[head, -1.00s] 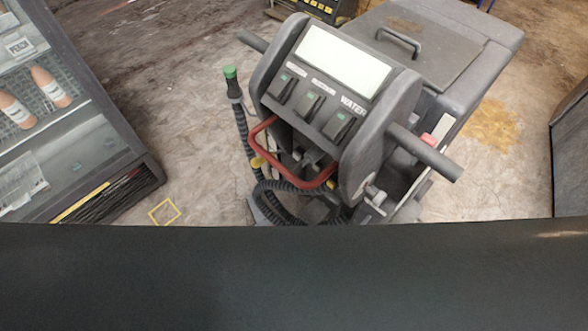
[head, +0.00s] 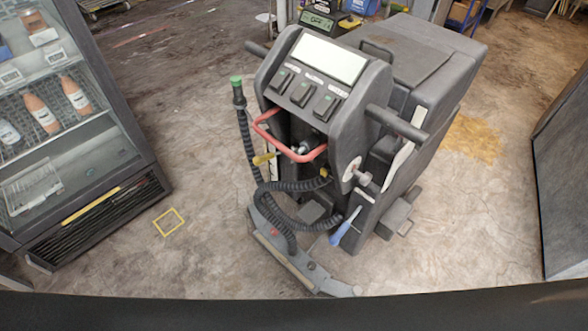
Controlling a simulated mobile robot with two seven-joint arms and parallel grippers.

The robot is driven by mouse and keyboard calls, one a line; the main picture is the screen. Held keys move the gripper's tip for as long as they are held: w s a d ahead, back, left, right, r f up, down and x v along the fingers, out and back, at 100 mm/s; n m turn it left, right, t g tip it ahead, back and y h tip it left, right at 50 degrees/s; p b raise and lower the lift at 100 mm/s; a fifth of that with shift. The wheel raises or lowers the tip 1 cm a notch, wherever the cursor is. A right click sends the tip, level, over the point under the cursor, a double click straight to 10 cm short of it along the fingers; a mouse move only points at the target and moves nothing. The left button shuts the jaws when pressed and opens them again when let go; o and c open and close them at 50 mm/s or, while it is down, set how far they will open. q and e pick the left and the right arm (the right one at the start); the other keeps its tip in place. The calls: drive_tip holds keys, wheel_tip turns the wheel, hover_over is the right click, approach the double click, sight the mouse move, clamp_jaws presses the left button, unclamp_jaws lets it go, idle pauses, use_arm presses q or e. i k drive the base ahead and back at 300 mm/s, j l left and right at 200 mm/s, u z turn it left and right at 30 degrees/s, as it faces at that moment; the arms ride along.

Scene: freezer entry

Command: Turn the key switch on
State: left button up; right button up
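A grey floor-cleaning machine (head: 345,130) stands in the middle of the head view, with a light screen (head: 330,56) and several dark switches on its sloped panel. On the side of its console, low down, is a small round metal fitting with a knob-like piece (head: 354,173). It looks like the key switch, but it is too small to tell its position. A red handle loop (head: 290,145) and a coiled black hose (head: 293,186) hang at the front. Neither of my grippers is in view.
A glass-front cooler (head: 75,125) with bottles stands at the left. A dark cabinet (head: 563,180) is at the right edge. The concrete floor between them and the machine is clear, with a small yellow square (head: 168,222) marked on it. Clutter stands at the back.

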sight(299, 152)
drive_tip(key=z, duration=2.05)
drive_tip(key=k+j+z, duration=0.15)
drive_tip(key=k+j, duration=0.1)
drive_tip(key=j, duration=0.45)
drive_tip(key=k+j, duration=0.1)
drive_tip(key=j, duration=0.4)
drive_tip(key=k+j, duration=0.1)
drive_tip(key=j, duration=0.45)
drive_tip(key=k+j, duration=0.1)
drive_tip(key=j, duration=0.4)
drive_tip(key=k+j, duration=0.1)
drive_tip(key=j, duration=0.45)
drive_tip(key=k+j, duration=0.1)
drive_tip(key=j, duration=0.45)
drive_tip(key=k+j, duration=0.1)
drive_tip(key=j, duration=0.4)
